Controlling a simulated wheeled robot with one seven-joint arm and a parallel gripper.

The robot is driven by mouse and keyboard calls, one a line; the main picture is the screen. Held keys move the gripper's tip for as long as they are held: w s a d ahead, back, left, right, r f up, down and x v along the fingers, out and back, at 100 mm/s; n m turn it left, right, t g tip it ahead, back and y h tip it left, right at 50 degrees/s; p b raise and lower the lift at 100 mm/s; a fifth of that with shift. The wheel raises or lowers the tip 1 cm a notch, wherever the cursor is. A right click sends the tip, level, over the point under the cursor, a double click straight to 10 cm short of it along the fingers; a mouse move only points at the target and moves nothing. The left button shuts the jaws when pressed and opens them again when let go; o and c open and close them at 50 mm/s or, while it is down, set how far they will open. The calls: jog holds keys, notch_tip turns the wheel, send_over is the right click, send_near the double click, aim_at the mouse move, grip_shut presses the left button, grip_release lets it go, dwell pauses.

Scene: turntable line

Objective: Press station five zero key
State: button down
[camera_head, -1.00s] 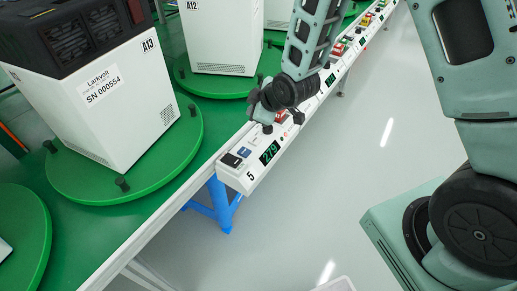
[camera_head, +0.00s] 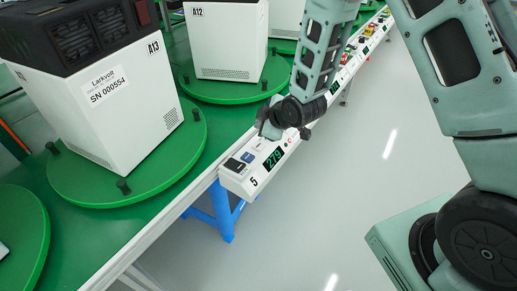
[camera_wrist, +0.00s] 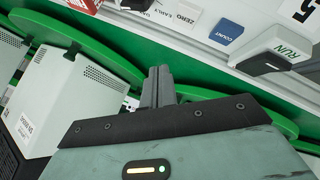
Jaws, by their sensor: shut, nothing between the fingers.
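The station five panel (camera_head: 262,178) is a white bar at the table's front edge, with a "5" and a green display (camera_head: 274,158) reading 279. Near its end are a dark key (camera_head: 232,165) and a blue key (camera_head: 246,156). In the wrist view the white ZERO key (camera_wrist: 187,14) sits between the blue COUNT key (camera_wrist: 227,31) and an EARLY label. My gripper (camera_wrist: 158,72) is shut and empty. Its tips appear below the ZERO key in that view, apart from it. In the head view my wrist covers part of the panel.
A white machine labelled A13 (camera_head: 110,110) stands on a green turntable (camera_head: 75,185) beside the panel. Machine A12 (camera_head: 225,45) stands behind. A red item (camera_wrist: 85,5) shows at the wrist view's top edge. Grey floor (camera_head: 330,190) right of the panel is clear.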

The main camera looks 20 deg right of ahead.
aim_at(261, 147)
notch_tip(261, 147, down, 6)
jog(key=b, duration=0.3)
jog(key=shift+r+b, duration=0.1)
jog(key=shift+b, duration=0.25)
dwell(1.6)
jog(key=shift+f+b, duration=0.4)
jog(key=shift+f+b, duration=0.4)
dwell(0.5)
jog(key=shift+r, duration=0.1)
dwell(0.3)
jog(key=shift+r+p, duration=0.6)
jog(key=shift+r, duration=0.15)
jog(key=shift+r+p, duration=1.75)
jog(key=shift+r, duration=0.8)
